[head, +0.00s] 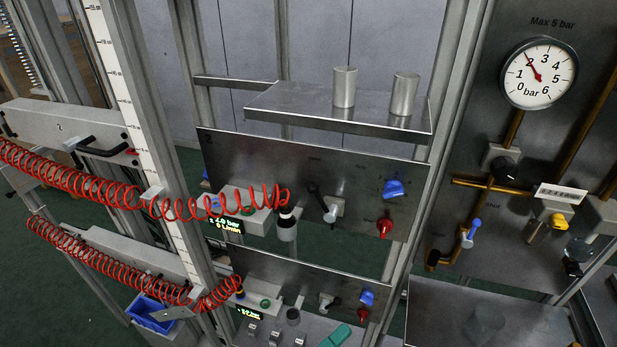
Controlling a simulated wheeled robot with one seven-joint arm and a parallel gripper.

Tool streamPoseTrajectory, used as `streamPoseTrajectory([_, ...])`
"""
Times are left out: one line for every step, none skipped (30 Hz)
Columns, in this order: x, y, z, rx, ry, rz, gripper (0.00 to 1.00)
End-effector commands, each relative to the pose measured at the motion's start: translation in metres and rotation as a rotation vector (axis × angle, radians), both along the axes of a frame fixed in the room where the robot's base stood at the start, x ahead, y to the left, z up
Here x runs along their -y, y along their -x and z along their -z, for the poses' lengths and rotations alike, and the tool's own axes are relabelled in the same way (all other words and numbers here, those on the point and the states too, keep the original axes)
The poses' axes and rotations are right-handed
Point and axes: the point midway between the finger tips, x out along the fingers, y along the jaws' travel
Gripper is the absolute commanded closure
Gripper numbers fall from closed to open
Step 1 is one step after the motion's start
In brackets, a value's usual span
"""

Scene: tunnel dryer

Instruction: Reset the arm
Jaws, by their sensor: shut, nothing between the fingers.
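My gripper is not in view, and I see no part of my arm that I can be sure of. The nearest panel is a steel control panel (350,181) marked 2, with a black lever (316,195), a blue knob (394,188) and a red knob (384,227). A green-lit display (227,223) sits at its lower left. A similar panel (290,277) stands below it.
A steel shelf (300,113) holds two metal cylinders (344,87) (404,94). Red coiled hoses (75,181) hang across the left. A pressure gauge (539,73) reads about 2 bar at right, above brass pipes. A blue bin (150,315) is at lower left.

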Motion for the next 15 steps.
streamPoseTrajectory([0.005, 0.011, -0.004, -0.014, 0.065, -0.011, 1.0])
streamPoseTrajectory([0.005, 0.015, -0.007, -0.021, 0.103, -0.021, 1.0])
streamPoseTrajectory([0.006, 0.021, -0.01, -0.034, 0.155, -0.033, 1.0])
streamPoseTrajectory([0.005, 0.026, -0.013, -0.044, 0.192, -0.043, 1.0])
streamPoseTrajectory([0.005, 0.031, -0.015, -0.055, 0.23, -0.055, 1.0])
streamPoseTrajectory([0.004, 0.037, -0.017, -0.071, 0.279, -0.068, 1.0])
streamPoseTrajectory([0.002, 0.041, -0.019, -0.085, 0.316, -0.079, 1.0])
streamPoseTrajectory([0.001, 0.045, -0.02, -0.1, 0.352, -0.09, 1.0])
streamPoseTrajectory([-0.001, 0.051, -0.021, -0.123, 0.4, -0.104, 1.0])
streamPoseTrajectory([-0.003, 0.055, -0.022, -0.141, 0.436, -0.116, 1.0])
streamPoseTrajectory([-0.005, 0.059, -0.022, -0.161, 0.471, -0.127, 1.0])
streamPoseTrajectory([-0.009, 0.065, -0.021, -0.188, 0.517, -0.144, 1.0])
streamPoseTrajectory([-0.011, 0.069, -0.021, -0.209, 0.551, -0.155, 1.0])
streamPoseTrajectory([-0.013, 0.073, -0.02, -0.231, 0.584, -0.167, 1.0])
streamPoseTrajectory([-0.017, 0.078, -0.018, -0.264, 0.628, -0.184, 1.0])
